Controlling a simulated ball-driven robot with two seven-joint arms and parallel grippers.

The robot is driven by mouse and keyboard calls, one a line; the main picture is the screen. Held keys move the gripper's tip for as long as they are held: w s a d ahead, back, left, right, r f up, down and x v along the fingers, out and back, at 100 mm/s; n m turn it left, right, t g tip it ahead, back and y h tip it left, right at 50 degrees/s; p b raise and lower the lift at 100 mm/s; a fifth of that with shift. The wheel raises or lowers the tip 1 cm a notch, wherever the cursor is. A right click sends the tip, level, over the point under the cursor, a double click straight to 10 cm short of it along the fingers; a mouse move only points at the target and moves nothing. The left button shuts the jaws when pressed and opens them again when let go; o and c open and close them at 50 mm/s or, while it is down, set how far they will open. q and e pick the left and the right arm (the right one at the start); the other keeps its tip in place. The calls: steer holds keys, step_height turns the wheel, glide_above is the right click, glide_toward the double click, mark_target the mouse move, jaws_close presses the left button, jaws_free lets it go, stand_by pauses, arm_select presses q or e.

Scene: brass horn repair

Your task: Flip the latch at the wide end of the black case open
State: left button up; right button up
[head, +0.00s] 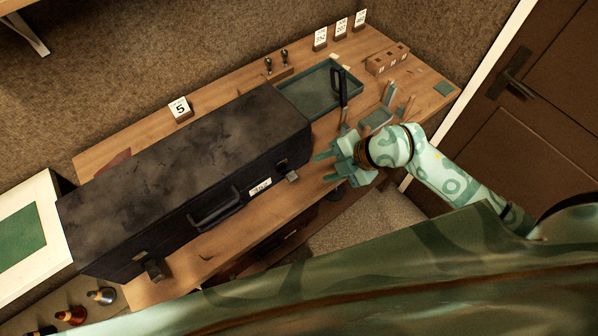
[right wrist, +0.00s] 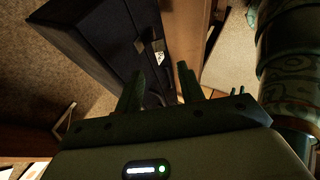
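The long black case (head: 180,160) lies shut on the wooden bench, with a carry handle (head: 215,208) and a white number label (head: 260,187) on its front side. One latch (head: 291,175) is near the right end of that side, and another latch (head: 153,268) is near the left end. I cannot tell clearly whether either is flipped. My right gripper (head: 324,167) is open and empty, just right of the right-end latch and apart from it. In the right wrist view its fingers (right wrist: 160,75) are spread, with the case (right wrist: 95,40) beyond them. My left gripper is out of view.
A green tray (head: 318,92) with a dark upright tool is behind the case's right end. Small metal tools and a wooden block (head: 387,59) lie at the bench's right. Colored bottles (head: 72,314) are at lower left.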

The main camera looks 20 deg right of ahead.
mark_target(293, 177)
steer(key=b+x, duration=0.1)
steer(key=x, duration=0.9)
steer(key=shift+a+f, duration=0.15)
